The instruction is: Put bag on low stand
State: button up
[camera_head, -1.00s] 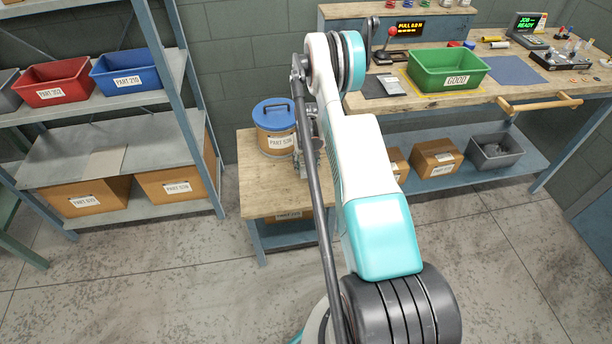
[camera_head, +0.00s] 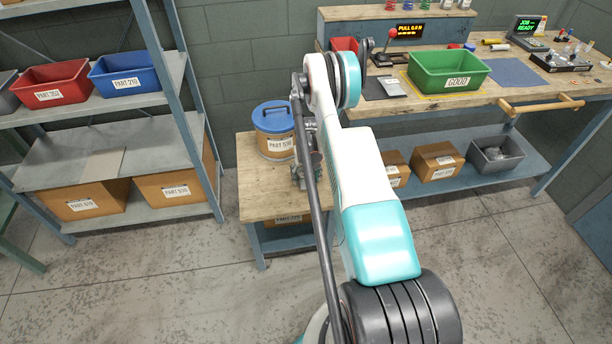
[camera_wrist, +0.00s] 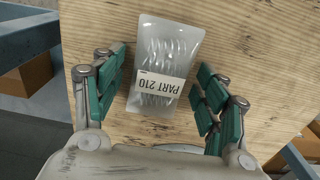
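A clear bag labelled PART 210 (camera_wrist: 160,75), with coiled springs inside, lies on a bare wooden top in the wrist view. My gripper (camera_wrist: 158,100) is open, with teal-padded fingers on either side of the bag and gaps between them and it. The low stand (camera_head: 258,200) has a wooden top and blue-grey legs; its top also fills the wrist view (camera_wrist: 240,40). In the head view my gripper (camera_head: 310,168) is over the stand's right part, partly hidden by my arm. I cannot make out the bag there.
A blue-lidded round tub (camera_head: 274,130) stands at the back of the low stand, close to my gripper. A workbench (camera_head: 430,100) with a green GOOD bin (camera_head: 447,70) is to the right. A shelf rack (camera_head: 110,160) with bins and boxes is to the left.

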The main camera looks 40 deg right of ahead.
aim_at(306, 176)
jog(key=shift+r, duration=0.1)
notch_tip(306, 176, up, 12)
jog(key=p, duration=0.4)
dwell(0.3)
